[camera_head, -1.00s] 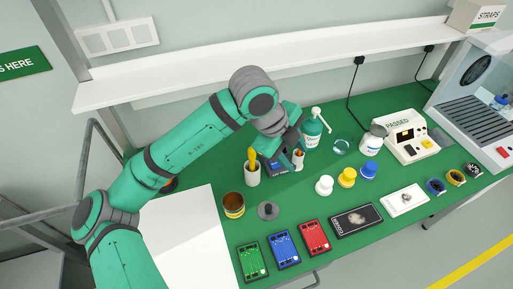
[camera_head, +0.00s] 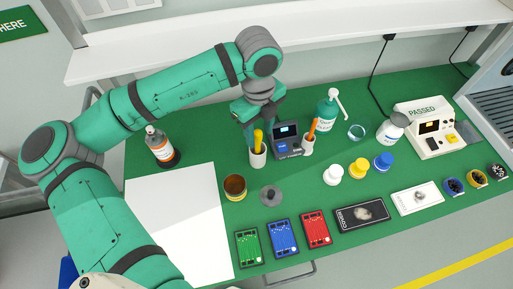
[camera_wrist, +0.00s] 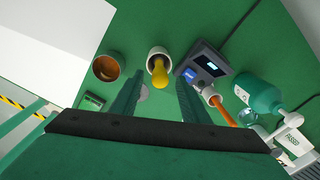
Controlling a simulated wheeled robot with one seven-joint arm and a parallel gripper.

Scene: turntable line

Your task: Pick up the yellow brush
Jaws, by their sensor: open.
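The yellow brush (camera_head: 258,139) stands upright in a white cup (camera_head: 257,158) on the green bench. In the wrist view the yellow brush (camera_wrist: 159,73) pokes up out of the cup (camera_wrist: 155,53), beyond and roughly between the fingers. My gripper (camera_head: 249,125) is above and slightly left of the brush in the head view. In the wrist view my gripper (camera_wrist: 158,92) shows two separated green fingers with nothing held between them. Whether the fingers touch the brush is hard to tell.
A small device with a screen (camera_head: 287,139) and a cup with an orange-handled tool (camera_head: 309,142) stand just right. A green pump bottle (camera_head: 327,113) is behind. A brown-filled pot (camera_head: 235,187) and grey knobbed disc (camera_head: 271,195) are in front. Coloured boards (camera_head: 283,240) line the front edge.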

